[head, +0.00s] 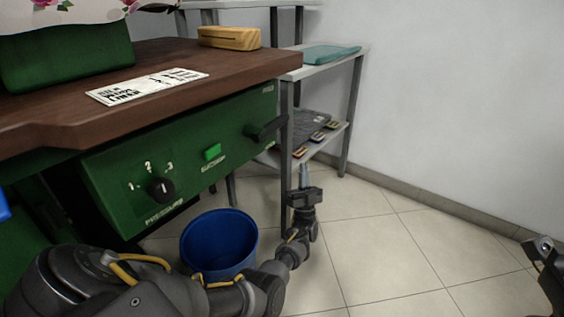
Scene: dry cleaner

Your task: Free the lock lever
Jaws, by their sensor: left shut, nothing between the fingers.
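A black lever (267,129) sticks out from the right end of the green front panel (150,165), under the wooden tabletop; it is the only lever-like part I see. My left gripper (304,176) is shut and empty, fingers pointing up. In the picture it is below and to the right of the lever, with a visible gap between them. A dark part of my right arm (545,262) shows at the right edge; its fingers cannot be made out.
The panel also has a black dial (161,189) and a green button (212,152). A blue bin (219,243) stands on the floor below. A grey shelf rack (345,62) stands behind. The tiled floor at right is clear.

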